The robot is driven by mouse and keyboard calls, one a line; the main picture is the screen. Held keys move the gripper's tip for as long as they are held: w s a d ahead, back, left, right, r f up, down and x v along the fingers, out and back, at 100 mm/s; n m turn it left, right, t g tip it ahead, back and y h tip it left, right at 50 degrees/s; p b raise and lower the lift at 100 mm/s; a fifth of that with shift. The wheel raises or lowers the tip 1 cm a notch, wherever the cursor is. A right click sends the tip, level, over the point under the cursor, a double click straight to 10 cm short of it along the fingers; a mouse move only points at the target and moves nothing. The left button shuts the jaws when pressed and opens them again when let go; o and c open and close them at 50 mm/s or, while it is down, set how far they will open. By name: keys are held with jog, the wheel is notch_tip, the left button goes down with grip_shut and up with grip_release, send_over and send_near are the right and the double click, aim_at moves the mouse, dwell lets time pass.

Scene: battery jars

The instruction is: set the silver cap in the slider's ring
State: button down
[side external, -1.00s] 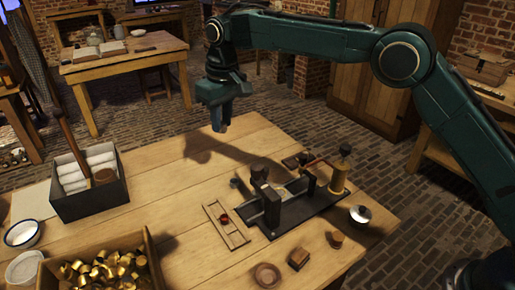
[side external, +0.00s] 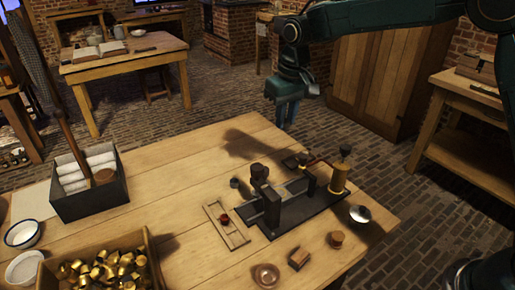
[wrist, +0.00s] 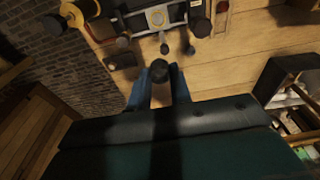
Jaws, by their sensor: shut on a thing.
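My gripper (side external: 287,112) is raised above the far right edge of the table. In the wrist view its blue fingers (wrist: 160,92) are shut on a small dark round piece (wrist: 160,70). I cannot tell from its shaded surface whether this is the silver cap. The slider device (side external: 310,215) stands on a dark base with posts and a rail. In the wrist view a pale plate with a round ring (wrist: 157,17) shows at the top, beyond the held piece and apart from it. A shiny silver round thing (side external: 360,213) lies near the table's right edge.
A brass post with a dark knob (side external: 340,172) rises at the device's right end. A wooden frame with a red piece (side external: 227,224) lies left of it. A crate of brass pieces (side external: 152,255) and a dark box of white rolls (side external: 122,190) stand further left.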

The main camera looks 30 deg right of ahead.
notch_tip(320, 180, down, 16)
dwell(0.3)
jog(key=shift+f, duration=0.1)
jog(key=shift+f, duration=2.75)
jog(key=shift+f, duration=0.4)
dwell(2.9)
jog(key=c, duration=1.5)
grip_release()
jog(key=shift+c, duration=0.2)
jog(key=shift+r, duration=0.1)
